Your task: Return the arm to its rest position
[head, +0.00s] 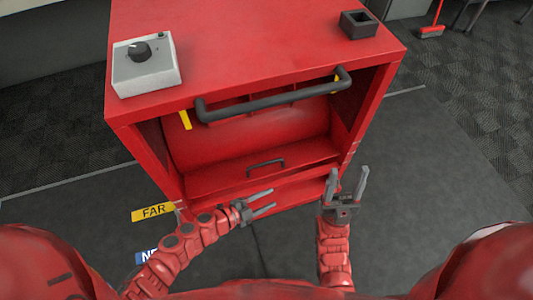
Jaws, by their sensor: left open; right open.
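My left gripper (263,203) is open and empty, in front of the lower front of the red cabinet. Its fingers point to the right. My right gripper (347,185) is open and empty, with its fingers pointing up in the picture, near the cabinet's lower right corner. The red cabinet (240,45) stands in front of me with an open front bay. A thick black bar handle (275,104) crosses the top of the bay. A smaller dark handle (266,164) sits on the lower red panel. Both grippers look clear of these handles.
A grey box with a black knob (145,75) stands on the cabinet top at left. A black open square holder (358,24) is at the top right. Dark mat is free at right.

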